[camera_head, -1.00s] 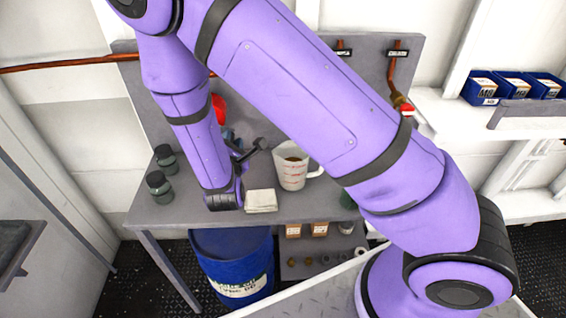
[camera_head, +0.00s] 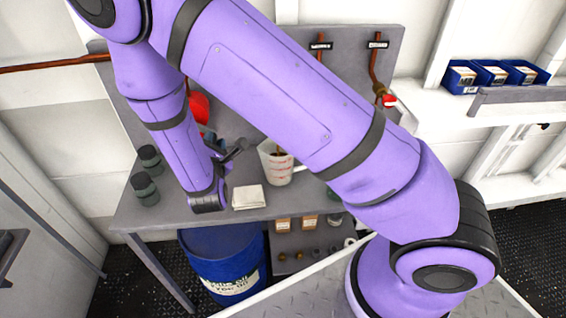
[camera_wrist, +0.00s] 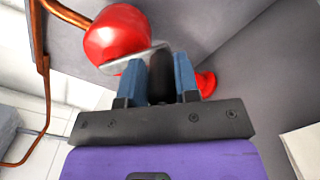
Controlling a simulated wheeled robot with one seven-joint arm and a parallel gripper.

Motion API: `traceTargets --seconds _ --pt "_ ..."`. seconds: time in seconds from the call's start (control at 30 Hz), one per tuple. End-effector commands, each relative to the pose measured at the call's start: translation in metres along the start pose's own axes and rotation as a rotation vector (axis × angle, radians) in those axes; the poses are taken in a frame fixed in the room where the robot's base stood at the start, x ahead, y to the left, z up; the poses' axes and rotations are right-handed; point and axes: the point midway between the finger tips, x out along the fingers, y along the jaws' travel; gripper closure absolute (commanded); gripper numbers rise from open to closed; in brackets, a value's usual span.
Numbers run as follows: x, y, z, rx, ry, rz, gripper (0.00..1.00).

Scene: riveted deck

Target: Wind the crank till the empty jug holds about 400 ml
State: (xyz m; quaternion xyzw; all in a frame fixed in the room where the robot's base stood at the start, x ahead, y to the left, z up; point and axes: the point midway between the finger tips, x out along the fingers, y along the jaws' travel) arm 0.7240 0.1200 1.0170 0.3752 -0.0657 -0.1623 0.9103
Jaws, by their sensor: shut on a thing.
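The jug (camera_head: 274,165) is a whitish measuring jug with red marks, upright on the grey bench. Brown liquid shows inside it, but I cannot read the level; my arm hides its right side. The red pump body (camera_wrist: 118,36) carries a grey metal crank arm (camera_wrist: 134,58). The crank's black grip (camera_wrist: 161,80) sits between the blue fingers of my gripper (camera_wrist: 159,70), which is shut on it. In the head view my gripper (camera_head: 231,152) is left of the jug, partly hidden, and some red of the pump (camera_head: 200,107) shows behind my arm.
A folded pale cloth (camera_head: 249,197) lies on the bench (camera_head: 160,215) in front of the jug. Two dark jars (camera_head: 147,172) stand at the left. A blue drum (camera_head: 222,262) is beneath the bench. Copper pipes and valves (camera_head: 386,99) run along the back panel.

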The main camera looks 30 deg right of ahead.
Motion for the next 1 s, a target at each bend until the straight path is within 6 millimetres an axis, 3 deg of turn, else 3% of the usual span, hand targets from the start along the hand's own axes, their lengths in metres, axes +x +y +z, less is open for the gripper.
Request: traceTargets --seconds 0.2,0.37,0.7,1.0 --pt "0.001 0.001 -0.025 0.001 0.000 0.002 0.86" --pt "0.000 0.002 -0.033 0.003 0.000 0.003 0.86" --pt "0.000 0.022 -0.061 0.006 0.000 0.007 0.86" --pt "0.000 0.032 -0.071 0.005 0.001 0.005 0.86"
